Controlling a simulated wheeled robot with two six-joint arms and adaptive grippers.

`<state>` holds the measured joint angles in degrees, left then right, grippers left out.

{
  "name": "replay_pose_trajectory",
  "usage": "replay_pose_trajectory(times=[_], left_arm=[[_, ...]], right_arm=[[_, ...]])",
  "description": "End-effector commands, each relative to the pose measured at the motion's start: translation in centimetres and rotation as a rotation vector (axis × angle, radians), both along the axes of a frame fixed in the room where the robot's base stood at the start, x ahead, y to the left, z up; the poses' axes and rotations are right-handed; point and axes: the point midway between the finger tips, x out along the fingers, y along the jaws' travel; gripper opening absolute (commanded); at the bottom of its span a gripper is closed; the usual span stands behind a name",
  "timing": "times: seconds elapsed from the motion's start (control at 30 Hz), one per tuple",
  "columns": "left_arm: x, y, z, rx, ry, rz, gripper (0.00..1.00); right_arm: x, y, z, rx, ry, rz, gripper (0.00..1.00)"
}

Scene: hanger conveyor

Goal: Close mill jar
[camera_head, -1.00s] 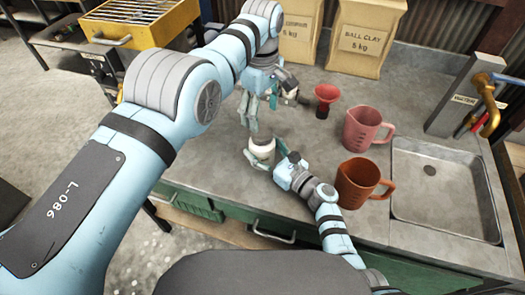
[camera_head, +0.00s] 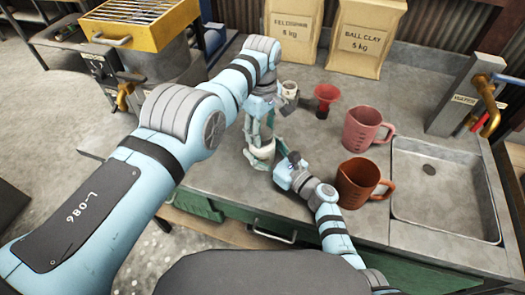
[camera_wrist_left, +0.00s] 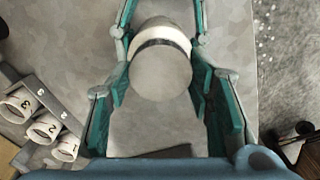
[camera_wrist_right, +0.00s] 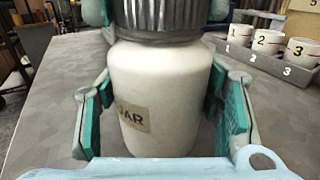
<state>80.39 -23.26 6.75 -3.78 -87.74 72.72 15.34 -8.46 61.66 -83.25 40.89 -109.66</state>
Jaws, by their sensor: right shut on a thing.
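The mill jar (camera_wrist_right: 155,95) is a white upright jar with a small label. A dark grey ribbed lid (camera_wrist_right: 158,20) sits on its mouth in the right wrist view. The lid's flat grey top shows in the left wrist view (camera_wrist_left: 160,75). My right gripper (camera_head: 278,168) is shut on the jar's body from the side. My left gripper (camera_head: 260,148) points down over the jar from above. Its fingers stand on both sides of the lid and look open, with small gaps. In the head view the left fingers partly hide the jar (camera_head: 261,163).
A tray with numbered white cups (camera_wrist_right: 267,40) stands beyond the jar. A red funnel (camera_head: 326,93), a pink jug (camera_head: 362,129) and a brown jug (camera_head: 359,182) stand to the right, before the sink (camera_head: 448,215). Clay bags (camera_head: 366,38) stand at the back.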

Motion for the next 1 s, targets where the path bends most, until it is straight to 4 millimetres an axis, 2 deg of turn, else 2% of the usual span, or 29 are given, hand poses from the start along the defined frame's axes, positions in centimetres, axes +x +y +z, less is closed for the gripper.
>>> replay_pose_trajectory(times=[0.03,0.1,0.17,0.23,0.37,0.5,0.6,0.67,0.8,0.83,0.93,1.0], left_arm=[[-0.07,0.04,-0.04,0.001,0.003,0.0,0.2],[-0.08,0.04,-0.04,0.002,0.004,0.0,0.13],[-0.09,0.05,-0.05,0.002,0.004,-0.018,0.13],[-0.1,0.06,-0.06,0.001,0.004,-0.106,0.13],[-0.1,0.11,-0.09,0.002,0.005,-0.517,0.13],[-0.09,0.16,-0.15,0.001,0.005,-1.11,0.13],[-0.07,0.18,-0.18,0.002,0.005,-1.442,0.13],[-0.08,0.2,-0.18,0.001,0.005,-1.549,0.13],[-0.07,0.24,-0.18,0.003,0.005,-1.539,0.13],[-0.07,0.26,-0.18,0.003,0.005,-1.539,0.51],[-0.06,0.22,-0.16,0.002,0.005,-1.538,0.67],[-0.05,0.19,-0.15,0.002,0.003,-1.538,0.7]], right_arm=[[0.06,-0.04,0.08,0.001,-0.001,-0.002,0.0],[0.07,-0.04,0.08,0.001,-0.001,-0.002,0.0],[0.07,-0.04,0.08,0.001,-0.001,-0.002,0.0],[0.08,-0.05,0.08,0.001,-0.001,-0.002,0.0],[0.08,-0.06,0.08,0.001,-0.001,-0.002,0.0],[0.1,-0.07,0.07,0.001,-0.001,-0.003,0.0],[0.1,-0.09,0.07,0.001,-0.001,-0.003,0.0],[0.1,-0.09,0.07,0.001,-0.001,-0.003,0.0],[0.11,-0.1,0.07,0.001,-0.001,-0.003,0.0],[0.1,-0.11,0.07,0.001,-0.001,-0.003,0.0],[0.1,-0.09,0.08,0.001,-0.001,-0.003,0.0],[0.08,-0.07,0.08,0.001,-0.001,-0.002,0.0]])
